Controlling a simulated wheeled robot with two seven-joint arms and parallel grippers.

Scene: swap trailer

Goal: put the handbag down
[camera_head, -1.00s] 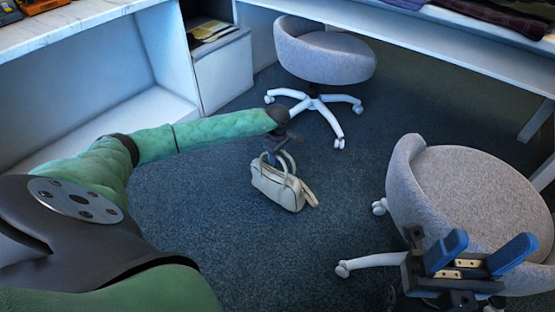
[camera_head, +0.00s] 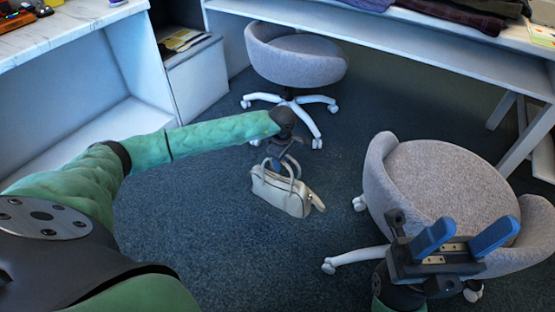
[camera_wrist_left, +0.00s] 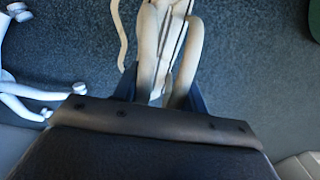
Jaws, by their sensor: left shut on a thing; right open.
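The cream handbag (camera_head: 282,191) hangs upright, or nearly so, below my left gripper (camera_head: 276,160) in the head view. My left gripper is shut on its handles. In the left wrist view the bag (camera_wrist_left: 165,45) shows between the blue fingers, with a thin strap hanging to the left. The bag is close to the dark carpet; I cannot tell whether its base touches. My right gripper (camera_head: 457,240) is open and empty at the lower right, in front of a grey chair.
A grey swivel chair (camera_head: 455,185) stands at the right and another (camera_head: 300,60) stands behind the bag. A white desk (camera_head: 420,50) runs along the back, a white cabinet (camera_head: 192,75) at the left. Blue carpet (camera_head: 225,240) in front of the bag is clear.

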